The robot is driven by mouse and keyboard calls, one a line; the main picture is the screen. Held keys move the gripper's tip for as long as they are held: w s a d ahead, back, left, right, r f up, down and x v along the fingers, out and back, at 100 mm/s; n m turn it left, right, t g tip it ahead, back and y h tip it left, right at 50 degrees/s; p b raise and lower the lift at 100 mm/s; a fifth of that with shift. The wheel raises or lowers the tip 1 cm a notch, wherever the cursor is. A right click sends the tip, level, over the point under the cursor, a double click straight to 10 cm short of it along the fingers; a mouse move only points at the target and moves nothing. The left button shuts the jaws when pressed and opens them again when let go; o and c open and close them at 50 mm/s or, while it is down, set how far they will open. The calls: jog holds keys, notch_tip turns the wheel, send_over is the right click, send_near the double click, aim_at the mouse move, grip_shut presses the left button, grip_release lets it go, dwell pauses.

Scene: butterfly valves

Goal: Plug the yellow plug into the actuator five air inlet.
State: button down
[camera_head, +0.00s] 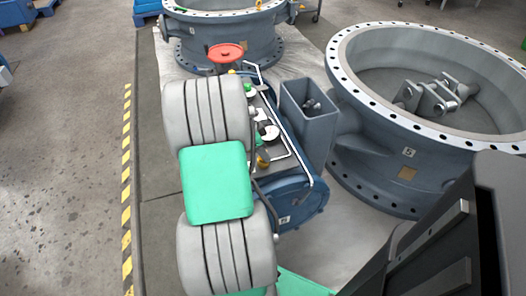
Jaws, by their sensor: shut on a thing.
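The actuator (293,204) is a long blue housing beside the large valve on the right. A small dark mark on its near end is too small to read. My arm (217,183), white ribbed joints and a green link, crosses in front of the actuator's left side. My gripper is not visible; the arm's far end hides that area. A small yellow piece (262,161) shows on the actuator's top beside white fittings; I cannot tell whether it is the yellow plug. The air inlet cannot be made out.
A red handwheel (226,53) stands at the actuator's far end. A grey open bin (309,112) holds small dark parts. A large valve body (400,165) labelled 5 stands right; another (225,32) stands behind. Yellow-black tape (127,185) edges the clear floor at left.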

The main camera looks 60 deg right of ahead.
jog(key=shift+f+b, duration=0.3)
jog(key=shift+f, duration=0.1)
dwell(0.3)
jog(key=c, duration=0.6)
grip_release()
jog(key=shift+o, duration=0.2)
jog(key=shift+r+p, duration=2.55)
jog(key=shift+r, duration=1.25)
